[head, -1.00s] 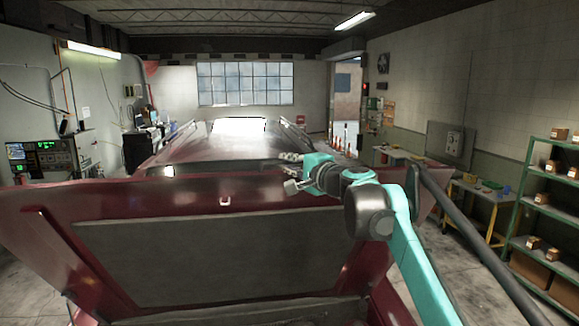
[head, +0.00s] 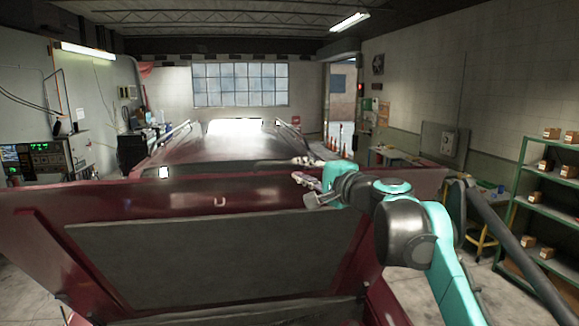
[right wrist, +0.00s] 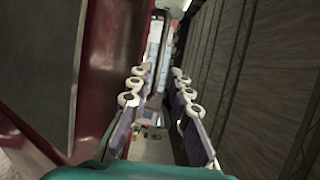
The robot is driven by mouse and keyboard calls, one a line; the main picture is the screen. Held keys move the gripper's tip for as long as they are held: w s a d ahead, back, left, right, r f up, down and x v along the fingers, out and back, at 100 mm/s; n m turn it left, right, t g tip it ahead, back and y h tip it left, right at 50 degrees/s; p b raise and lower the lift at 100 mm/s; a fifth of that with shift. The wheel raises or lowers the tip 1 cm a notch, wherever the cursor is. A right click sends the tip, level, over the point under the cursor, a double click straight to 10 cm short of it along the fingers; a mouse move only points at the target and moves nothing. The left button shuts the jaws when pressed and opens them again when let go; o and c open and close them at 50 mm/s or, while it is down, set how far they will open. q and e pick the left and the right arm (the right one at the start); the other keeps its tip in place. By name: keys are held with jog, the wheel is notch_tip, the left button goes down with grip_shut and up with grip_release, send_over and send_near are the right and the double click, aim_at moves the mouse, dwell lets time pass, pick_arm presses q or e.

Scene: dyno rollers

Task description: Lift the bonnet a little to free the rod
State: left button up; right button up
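The dark red bonnet (head: 345,225) stands raised across the head view, with a grey panel on its facing side. My right gripper (head: 309,184) is at its top edge, right of the middle. In the right wrist view, the purple-and-white fingers (right wrist: 162,95) stand apart with a gap between them, and the bonnet's red face (right wrist: 106,70) is beside them on the left. I cannot tell if the fingers touch the bonnet. No rod can be made out for sure. My left gripper is not in view.
A dark bar (head: 515,250) slants down on the right; I cannot tell what it is. The red car body (head: 225,147) extends behind the bonnet. Green shelves (head: 511,215) with small boxes stand at the right. Equipment (head: 45,157) lines the left wall.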

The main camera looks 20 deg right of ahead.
jog(key=shift+s+d, duration=0.15)
jog(key=shift+s, duration=0.75)
jog(key=shift+s+d, duration=0.1)
jog(key=shift+s, duration=0.75)
jog(key=shift+f, duration=0.1)
jog(key=s+a+f+n+g+y+b, duration=0.1)
jog(key=s+a+f+n+g+b, duration=0.15)
jog(key=a+f+b, duration=0.75)
jog(key=s+f+n+g+b, duration=0.2)
jog(key=f+n+b, duration=0.15)
jog(key=f, duration=1.55)
jog(key=s+a+f+n+g+y+b, duration=0.1)
jog(key=s+a+f+n+g+b, duration=0.3)
jog(key=f, duration=1)
jog(key=s+f+n+h+b, duration=0.1)
jog(key=s+f+b, duration=0.3)
jog(key=f, duration=0.9)
jog(key=s+a+f+n+g+h+b, duration=0.1)
jog(key=s+f+n+h+b, duration=0.1)
jog(key=f+b, duration=0.7)
jog(key=s+f+n+g+h+b, duration=0.1)
jog(key=s+f+n+b, duration=0.2)
jog(key=f, duration=1.4)
jog(key=s+b, duration=0.3)
jog(key=b, duration=0.1)
jog(key=shift+a+n, duration=0.15)
jog(key=shift+n, duration=0.15)
